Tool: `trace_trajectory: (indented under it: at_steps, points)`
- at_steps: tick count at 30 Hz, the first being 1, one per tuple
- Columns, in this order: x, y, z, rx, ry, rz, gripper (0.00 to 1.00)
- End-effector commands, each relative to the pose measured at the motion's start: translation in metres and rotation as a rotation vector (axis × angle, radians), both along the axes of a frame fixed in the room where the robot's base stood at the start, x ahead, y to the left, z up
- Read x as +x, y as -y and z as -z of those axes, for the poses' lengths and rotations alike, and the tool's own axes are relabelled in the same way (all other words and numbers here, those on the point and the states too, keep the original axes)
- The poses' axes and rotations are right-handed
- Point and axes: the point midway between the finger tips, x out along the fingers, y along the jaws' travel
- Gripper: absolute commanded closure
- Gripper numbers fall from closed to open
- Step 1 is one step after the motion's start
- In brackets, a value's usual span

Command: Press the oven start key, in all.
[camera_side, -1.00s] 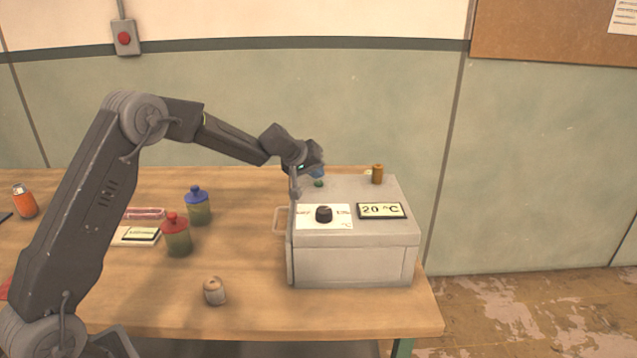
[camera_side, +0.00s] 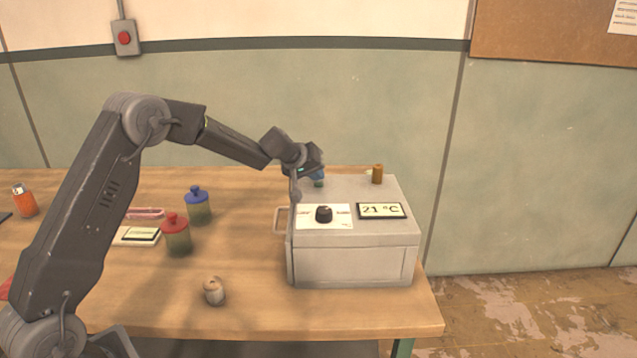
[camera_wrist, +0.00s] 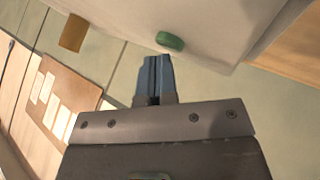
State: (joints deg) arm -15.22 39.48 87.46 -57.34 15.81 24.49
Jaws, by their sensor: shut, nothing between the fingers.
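The oven (camera_side: 355,265) is a pale grey box at the right end of the table. Its front top carries a black knob (camera_side: 324,214) and a display (camera_side: 382,210) reading 21 °C. The green start key (camera_side: 318,184) is on its top, towards the back left. In the wrist view the green key (camera_wrist: 170,41) lies just beyond my fingertips, with a small gap in the picture. My gripper (camera_side: 318,175) is shut and empty, pointing down over the key. It also shows in the wrist view (camera_wrist: 153,60). Whether it touches the key is unclear in the side view.
A brown cylinder (camera_side: 377,174) stands on the oven top, right of my gripper. A handle (camera_side: 280,220) juts from the oven's left side. Blue-lidded (camera_side: 198,208) and red-lidded (camera_side: 176,238) jars and a small beige jar (camera_side: 214,292) stand on the table to the left.

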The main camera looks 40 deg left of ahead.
Motion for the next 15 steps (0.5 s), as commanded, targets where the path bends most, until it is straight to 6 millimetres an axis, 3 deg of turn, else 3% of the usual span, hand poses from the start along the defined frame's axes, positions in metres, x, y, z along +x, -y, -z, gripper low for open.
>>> trace_trajectory:
  at_steps: [15]
  points:
    - [-0.0001,0.0005,-0.0039,0.000,-0.001,0.003,1.00]
